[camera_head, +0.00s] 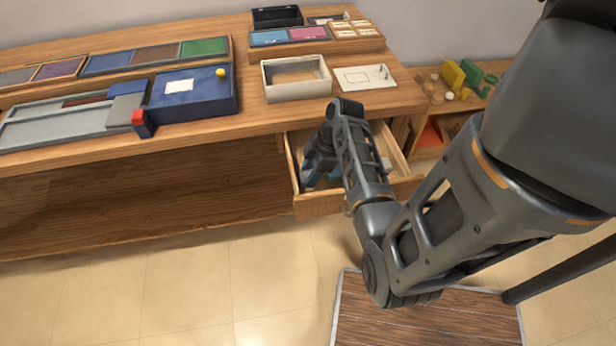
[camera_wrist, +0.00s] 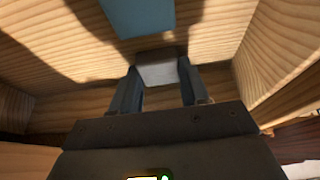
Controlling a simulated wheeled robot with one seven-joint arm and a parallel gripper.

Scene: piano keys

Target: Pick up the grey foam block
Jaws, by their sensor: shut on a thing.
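The grey foam block (camera_wrist: 157,73) shows in the wrist view as a pale grey block between my gripper's two fingers. My gripper (camera_wrist: 158,82) is shut on it, with a finger on each side. In the head view my gripper (camera_head: 312,172) reaches down into the open drawer (camera_head: 320,206), and my arm covers much of the inside. I cannot make out the held block in the head view. From these views I cannot tell whether it still touches the drawer floor.
A blue block (camera_wrist: 140,16) lies on the drawer floor beyond the fingers. Wooden drawer walls stand close around my gripper.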

